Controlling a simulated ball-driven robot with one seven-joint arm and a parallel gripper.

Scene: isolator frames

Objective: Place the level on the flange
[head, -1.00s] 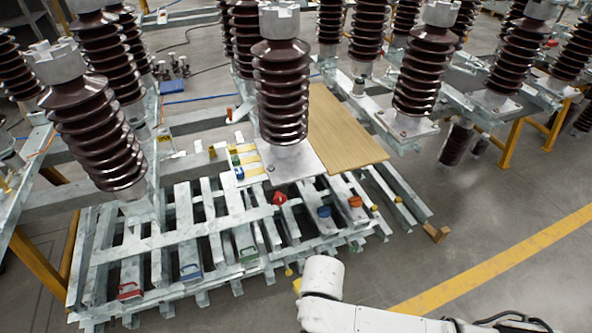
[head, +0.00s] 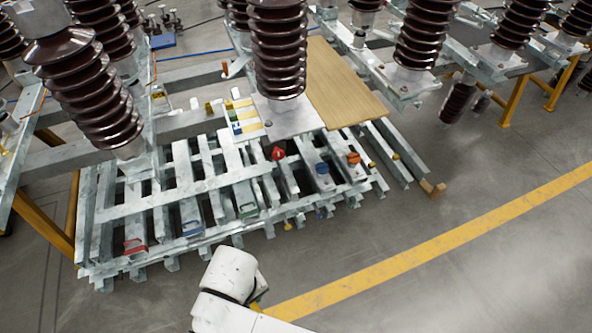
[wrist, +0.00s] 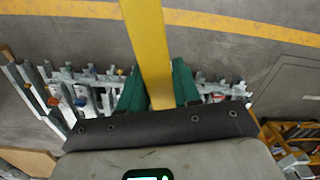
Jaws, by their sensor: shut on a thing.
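A long, flat yellow bar, seemingly the level (wrist: 149,50), is in my gripper (wrist: 158,88) in the wrist view. The green fingers are shut on it, one on each side, and it runs up out of the top of the picture. In the head view the gripper is hidden by my white arm, and only a small yellow bit shows beside it. A grey metal flange plate (head: 292,122) is at the foot of the middle brown insulator (head: 277,55), well beyond my arm. Other insulators have similar plates, and I cannot tell which is meant.
A galvanised steel rack (head: 215,185) with coloured handles lies between my arm and the insulators. Red (head: 278,153), blue (head: 322,168) and orange (head: 353,158) items sit near its right end. A wooden board (head: 343,85) lies behind. The floor at right is open.

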